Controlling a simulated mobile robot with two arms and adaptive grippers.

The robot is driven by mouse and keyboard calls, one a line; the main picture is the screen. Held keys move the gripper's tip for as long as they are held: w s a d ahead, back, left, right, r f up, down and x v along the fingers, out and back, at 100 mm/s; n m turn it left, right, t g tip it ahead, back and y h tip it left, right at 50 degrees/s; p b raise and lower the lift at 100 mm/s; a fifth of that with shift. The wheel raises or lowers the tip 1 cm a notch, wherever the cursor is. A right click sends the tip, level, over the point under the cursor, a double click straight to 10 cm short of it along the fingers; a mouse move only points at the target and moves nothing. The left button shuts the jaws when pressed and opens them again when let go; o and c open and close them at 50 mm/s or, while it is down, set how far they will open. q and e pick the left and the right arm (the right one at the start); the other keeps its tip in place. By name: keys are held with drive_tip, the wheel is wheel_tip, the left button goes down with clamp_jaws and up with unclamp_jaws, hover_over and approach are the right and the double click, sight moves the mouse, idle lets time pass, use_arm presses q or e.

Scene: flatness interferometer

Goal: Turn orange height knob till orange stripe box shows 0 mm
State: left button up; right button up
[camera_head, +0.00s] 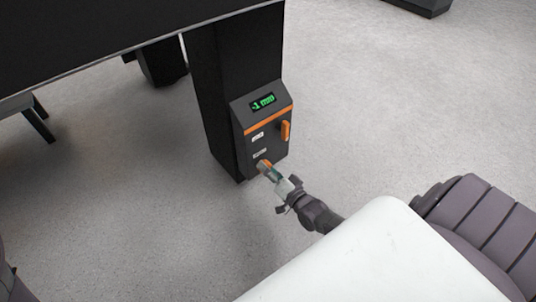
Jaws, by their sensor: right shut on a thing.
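The orange-stripe box (254,130) is a dark box on the front of a black column. Its green display (263,102) reads about -1 mm. My left gripper is not in view.
The black column (222,75) carries a large black table (100,38) at the upper left. A dark table leg (160,62) and a dark stool or frame (38,120) stand at left. Grey floor (400,120) right of the box is clear. A dark object (425,5) lies far right.

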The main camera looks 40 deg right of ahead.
drive_tip(key=shift+m, duration=0.8)
drive_tip(key=o, duration=1.1)
drive_tip(key=shift+o, duration=0.2)
drive_tip(key=s, duration=1.2)
drive_tip(key=shift+d+r, duration=0.2)
drive_tip(key=shift+d, duration=0.2)
